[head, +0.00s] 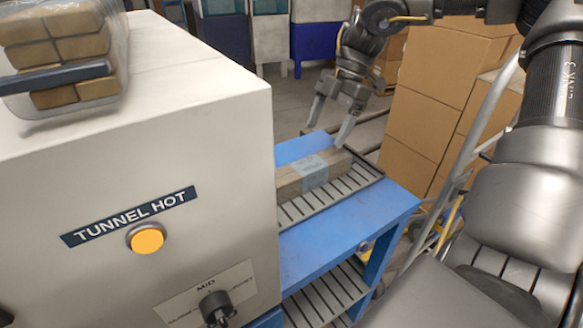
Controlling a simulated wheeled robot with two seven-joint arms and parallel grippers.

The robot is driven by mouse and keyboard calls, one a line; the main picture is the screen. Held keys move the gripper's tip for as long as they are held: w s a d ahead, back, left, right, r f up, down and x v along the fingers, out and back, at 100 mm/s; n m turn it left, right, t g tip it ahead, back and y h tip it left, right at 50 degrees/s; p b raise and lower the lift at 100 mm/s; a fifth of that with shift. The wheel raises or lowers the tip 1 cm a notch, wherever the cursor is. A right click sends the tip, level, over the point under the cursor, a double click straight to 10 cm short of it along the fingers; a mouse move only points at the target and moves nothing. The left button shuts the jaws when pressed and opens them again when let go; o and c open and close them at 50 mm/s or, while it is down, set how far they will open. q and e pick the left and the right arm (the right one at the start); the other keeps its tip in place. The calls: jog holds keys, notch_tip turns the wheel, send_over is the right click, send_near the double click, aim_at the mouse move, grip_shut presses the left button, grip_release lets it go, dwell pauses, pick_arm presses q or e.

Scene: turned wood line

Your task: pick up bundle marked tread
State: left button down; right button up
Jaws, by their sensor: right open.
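A long wrapped wooden bundle (312,172) with a pale blue-grey band or label lies on the slatted outfeed beside the tunnel machine. Any marking on it is too small to read. Its left end is partly hidden by the machine's side. My right gripper (330,128) is open, its two fingers pointing down just above and behind the bundle's right part. Nothing is between the fingers. My left gripper is not in view.
The white tunnel machine (225,105) labelled TUNNEL HOT fills the left, with a lit orange button (146,239) and a black knob (215,308). The blue outfeed table (340,238) has a lower slatted shelf. Stacked cardboard boxes (428,110) stand behind at right.

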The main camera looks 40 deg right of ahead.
aim_at(310, 164)
jog(key=shift+s+r, duration=0.15)
jog(key=shift+s, duration=0.1)
jog(key=shift+a, duration=0.1)
jog(key=x, duration=0.5)
jog(key=shift+f, duration=0.3)
jog(key=shift+a+f, duration=0.25)
jog(key=shift+f, duration=0.1)
jog(key=x, duration=0.4)
jog(key=shift+w+a+f+p, duration=0.15)
jog(key=shift+w+a+p, duration=0.05)
jog(key=shift+w+p, duration=0.1)
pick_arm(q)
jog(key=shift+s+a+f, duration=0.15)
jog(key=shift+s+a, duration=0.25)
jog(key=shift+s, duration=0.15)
pick_arm(e)
jog(key=shift+s, duration=0.1)
jog(key=c, duration=1.4)
jog(key=shift+c, duration=0.2)
